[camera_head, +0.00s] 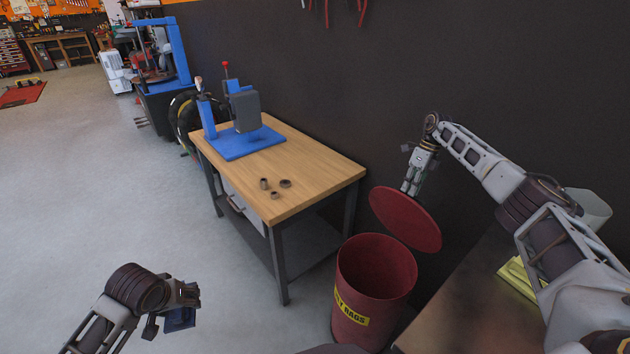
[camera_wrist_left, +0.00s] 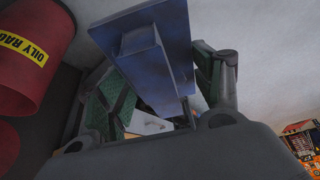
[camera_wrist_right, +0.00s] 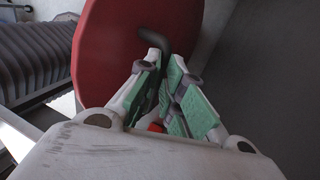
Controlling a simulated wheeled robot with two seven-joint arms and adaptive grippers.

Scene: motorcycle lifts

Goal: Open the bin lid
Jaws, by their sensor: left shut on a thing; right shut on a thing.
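The red bin (camera_head: 345,292), with a yellow label, stands on the floor right of the wooden table, its mouth uncovered. Its round red lid (camera_head: 405,219) hangs tilted above and behind the mouth, apart from the rim. My right gripper (camera_head: 411,188) is shut on the lid's dark handle (camera_wrist_right: 155,40), seen in the right wrist view against the red lid (camera_wrist_right: 105,65). My left gripper (camera_head: 184,309) is low at the front left, shut on a blue metal piece (camera_wrist_left: 155,50) with a raised web. The bin (camera_wrist_left: 28,55) also shows in the left wrist view.
The wooden table (camera_head: 325,167) bears a blue press (camera_head: 240,115) and several small grey rings. A dark bench (camera_head: 470,300) with a yellow cloth (camera_head: 518,280) is right of the bin. A dark wall (camera_head: 340,80) stands behind. Floor at left is clear.

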